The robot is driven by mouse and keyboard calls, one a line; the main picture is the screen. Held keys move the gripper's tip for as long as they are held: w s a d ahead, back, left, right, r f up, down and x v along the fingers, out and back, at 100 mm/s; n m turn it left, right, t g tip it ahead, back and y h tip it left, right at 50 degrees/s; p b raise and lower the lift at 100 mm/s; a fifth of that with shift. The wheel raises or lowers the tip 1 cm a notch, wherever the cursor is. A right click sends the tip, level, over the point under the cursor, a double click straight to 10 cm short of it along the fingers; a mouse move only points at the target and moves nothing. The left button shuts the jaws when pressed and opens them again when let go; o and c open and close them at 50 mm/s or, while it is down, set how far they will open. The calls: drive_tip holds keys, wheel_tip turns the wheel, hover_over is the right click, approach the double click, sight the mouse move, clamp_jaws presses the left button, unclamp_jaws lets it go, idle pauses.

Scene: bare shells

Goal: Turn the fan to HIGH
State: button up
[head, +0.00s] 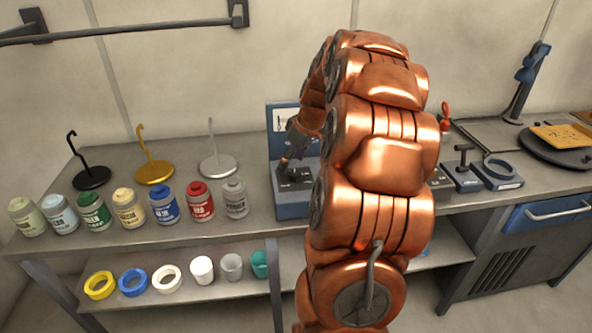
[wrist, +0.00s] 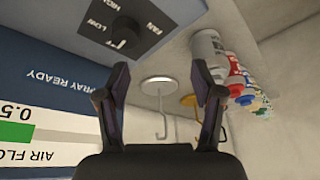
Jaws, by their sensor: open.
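The fan switch is a dark panel (wrist: 110,30) with a black round knob (wrist: 126,32), at the top of the wrist view, seen turned over. The words FAN, LOW and part of HIGH are readable. A pale mark shows by the knob; I cannot tell which setting it points to. In the head view the panel (head: 296,179) sits on a blue-grey unit (head: 292,207) behind my arm. My gripper (wrist: 160,72) is open and empty, its fingers apart and the knob beyond the left finger. In the head view my gripper (head: 288,160) is just above the panel, partly hidden.
A blue board (wrist: 45,75) marked SPRAY READY with an air flow gauge stands close on the left in the wrist view. Several paint bottles (head: 163,203) and three hook stands (head: 155,168) stand left of the unit.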

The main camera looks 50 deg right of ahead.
approach(295, 173)
drive_tip(key=f, duration=0.1)
drive_tip(key=shift+p+x, duration=1.45)
drive_tip(key=shift+x, duration=2.65)
drive_tip(key=shift+w+t, duration=0.15)
drive_tip(key=shift+t, duration=0.15)
drive_tip(key=c, duration=1.1)
